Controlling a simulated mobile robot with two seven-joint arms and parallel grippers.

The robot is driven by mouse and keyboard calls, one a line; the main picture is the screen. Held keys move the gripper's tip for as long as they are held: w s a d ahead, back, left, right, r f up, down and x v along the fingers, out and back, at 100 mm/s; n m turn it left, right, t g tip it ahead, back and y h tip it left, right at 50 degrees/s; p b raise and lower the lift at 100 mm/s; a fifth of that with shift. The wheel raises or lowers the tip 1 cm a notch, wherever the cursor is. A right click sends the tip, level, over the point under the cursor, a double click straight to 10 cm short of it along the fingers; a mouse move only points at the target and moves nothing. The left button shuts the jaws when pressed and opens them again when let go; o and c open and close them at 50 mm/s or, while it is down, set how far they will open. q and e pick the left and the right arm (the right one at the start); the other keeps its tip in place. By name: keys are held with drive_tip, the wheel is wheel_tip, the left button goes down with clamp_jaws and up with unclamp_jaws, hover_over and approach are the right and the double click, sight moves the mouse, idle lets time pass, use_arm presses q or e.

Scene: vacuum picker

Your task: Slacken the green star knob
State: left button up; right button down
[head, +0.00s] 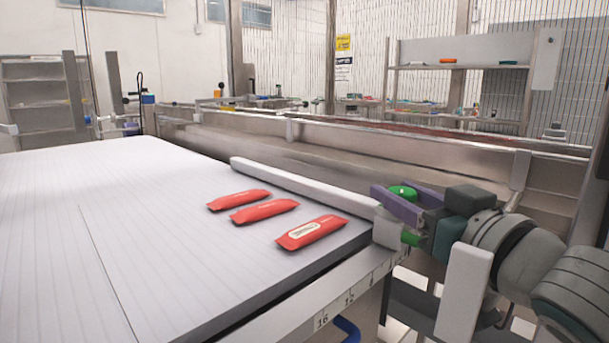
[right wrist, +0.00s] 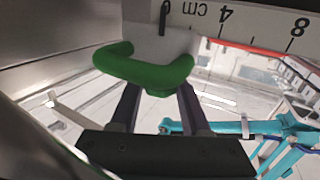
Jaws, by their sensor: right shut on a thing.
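The green star knob (head: 403,192) is at the near right end of the pale rail, by the table corner. Another green part (head: 411,238) shows lower, beside the grey end block; I cannot tell if it belongs to the same knob. My right gripper (head: 396,205), with purple fingers, is shut on the knob. In the right wrist view the knob (right wrist: 145,70) shows rounded lobes, with the dark fingers of my right gripper (right wrist: 160,95) reaching up to it. The knob hides the fingertips there. My left gripper is out of view.
Three red packets (head: 312,232) lie on the white table (head: 120,220) left of the rail (head: 300,185). A centimetre scale (head: 348,296) runs along the table edge. A metal conveyor trough (head: 330,165) lies behind. The table's left part is clear.

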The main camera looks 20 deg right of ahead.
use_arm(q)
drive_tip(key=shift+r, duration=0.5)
use_arm(e)
drive_tip(key=shift+n+y, duration=0.4)
drive_tip(key=shift+y, duration=0.4)
drive_tip(key=shift+c, duration=1.9)
unclamp_jaws()
use_arm(q)
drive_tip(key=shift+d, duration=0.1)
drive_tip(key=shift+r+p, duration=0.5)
drive_tip(key=shift+p, duration=0.2)
use_arm(e)
drive_tip(key=s, duration=1)
drive_tip(key=shift+d, duration=0.2)
